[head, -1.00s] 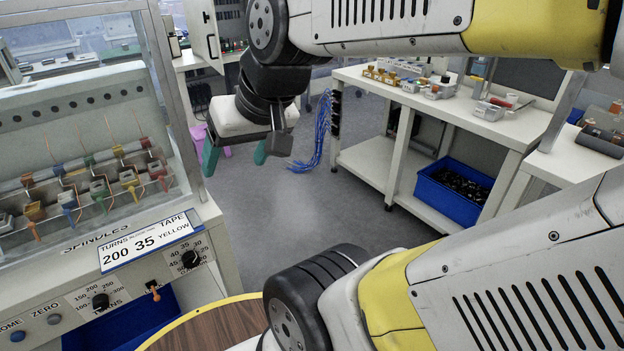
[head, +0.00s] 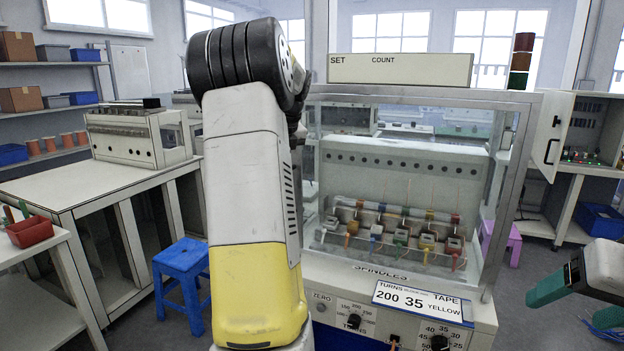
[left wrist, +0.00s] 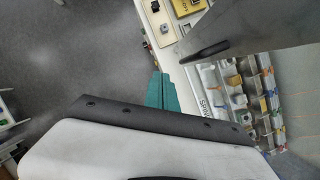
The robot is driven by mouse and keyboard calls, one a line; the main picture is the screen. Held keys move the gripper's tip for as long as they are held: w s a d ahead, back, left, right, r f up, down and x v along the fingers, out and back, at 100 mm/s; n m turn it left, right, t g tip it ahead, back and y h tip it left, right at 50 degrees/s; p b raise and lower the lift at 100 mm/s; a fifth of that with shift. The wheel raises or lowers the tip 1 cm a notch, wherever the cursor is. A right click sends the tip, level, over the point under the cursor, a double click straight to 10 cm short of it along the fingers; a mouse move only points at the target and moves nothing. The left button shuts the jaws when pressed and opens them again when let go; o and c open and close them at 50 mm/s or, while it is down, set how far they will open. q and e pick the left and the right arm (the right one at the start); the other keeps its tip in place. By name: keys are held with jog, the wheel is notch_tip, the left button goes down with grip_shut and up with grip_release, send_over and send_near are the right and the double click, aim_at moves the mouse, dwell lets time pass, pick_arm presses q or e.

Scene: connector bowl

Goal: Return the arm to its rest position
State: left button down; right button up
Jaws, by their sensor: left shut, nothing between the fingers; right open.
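My left arm (head: 252,190), white and yellow with a black ribbed joint, rises upright through the middle of the head view. My left gripper (left wrist: 162,92) shows only in the left wrist view, where its teal fingers are together with nothing between them. Below the fingers in that picture is open grey floor, with bench and machine parts to the right. My right gripper (head: 567,312) is at the right edge of the head view, with its teal fingers spread and empty over the floor. Part of it is cut off by the frame.
A winding machine (head: 410,268) with a row of coloured spindles stands right of my left arm. Its label (head: 418,299) reads 200, 35, YELLOW. A blue stool (head: 182,262) stands left of the arm. Benches (head: 90,195) and shelves line the left. A cabinet door (head: 552,135) stands open.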

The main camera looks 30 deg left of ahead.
pick_arm(q)
jog(key=s+d+r+n+t+h, duration=0.15)
jog(key=s+d+n, duration=0.35)
jog(key=d, duration=0.5)
jog(key=s+d+r+n+t+h, duration=0.1)
jog(key=s+d+r+n, duration=0.2)
jog(key=s+d+n, duration=0.5)
jog(key=s+d+f+n+t+h, duration=0.1)
jog(key=s+d+f+n, duration=0.2)
jog(key=s+d+n, duration=0.2)
jog(key=s+d+f+n+h, duration=0.2)
jog(key=s+d+f+n, duration=0.2)
jog(key=d, duration=0.6)
jog(key=shift+s+d+f+n+t, duration=0.15)
jog(key=shift+s+d+n+t, duration=0.2)
jog(key=shift+s+n, duration=0.65)
